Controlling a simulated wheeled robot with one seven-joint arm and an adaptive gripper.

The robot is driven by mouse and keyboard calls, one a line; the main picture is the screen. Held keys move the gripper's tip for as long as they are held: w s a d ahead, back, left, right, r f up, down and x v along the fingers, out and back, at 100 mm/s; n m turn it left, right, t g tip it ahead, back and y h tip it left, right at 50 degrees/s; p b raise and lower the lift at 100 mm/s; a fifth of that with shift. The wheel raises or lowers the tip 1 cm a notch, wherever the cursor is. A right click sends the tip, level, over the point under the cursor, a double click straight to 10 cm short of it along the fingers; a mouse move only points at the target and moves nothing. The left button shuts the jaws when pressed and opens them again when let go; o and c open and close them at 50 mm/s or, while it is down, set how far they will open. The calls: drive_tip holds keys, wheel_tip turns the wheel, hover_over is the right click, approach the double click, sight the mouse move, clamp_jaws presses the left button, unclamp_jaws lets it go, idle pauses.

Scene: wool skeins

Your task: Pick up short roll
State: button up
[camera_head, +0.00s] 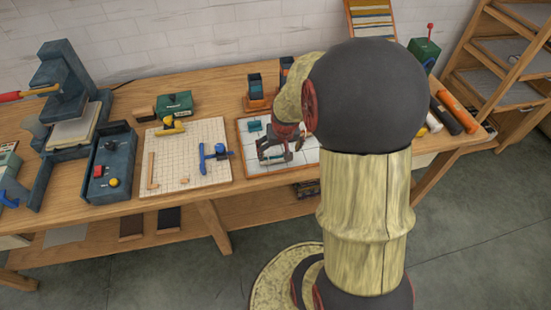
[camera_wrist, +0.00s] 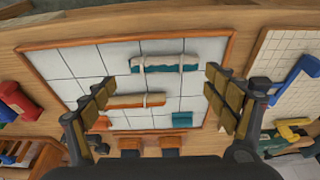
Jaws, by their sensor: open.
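In the wrist view a teal roll (camera_wrist: 165,64) tied with pale bands lies on a white tiled board (camera_wrist: 75,62) with an orange-brown rim. A slightly shorter-looking orange roll (camera_wrist: 135,101) with a pale band lies nearly parallel to it. I cannot tell for certain which is the short roll. My gripper (camera_wrist: 160,88) is open and empty, its fingers spread left and right of both rolls in the picture. Height above the board is hard to judge. In the head view my gripper (camera_head: 277,157) is over the board (camera_head: 300,160), and my arm hides part of it.
A small teal block (camera_wrist: 182,119) lies on the board. A gridded board (camera_head: 200,170) with blue and yellow tools is to the left, near a dark press (camera_head: 62,90). An orange roll (camera_head: 457,112) and other rolls lie at the table's right end.

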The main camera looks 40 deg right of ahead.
sight(276, 157)
drive_tip(key=shift+o, duration=1.2)
drive_tip(key=shift+b+x, duration=0.3)
drive_tip(key=shift+x, duration=0.7)
drive_tip(key=x, duration=0.1)
drive_tip(key=b+x, duration=0.1)
drive_tip(key=x, duration=0.1)
drive_tip(key=b+x, duration=0.1)
drive_tip(key=x, duration=0.1)
drive_tip(key=shift+w+a, duration=0.1)
drive_tip(key=shift+w, duration=0.25)
drive_tip(key=shift+r, duration=0.1)
drive_tip(key=shift+c, duration=0.4)
drive_tip(key=c, duration=0.7)
drive_tip(key=shift+r, duration=0.1)
drive_tip(key=shift+c, duration=0.6)
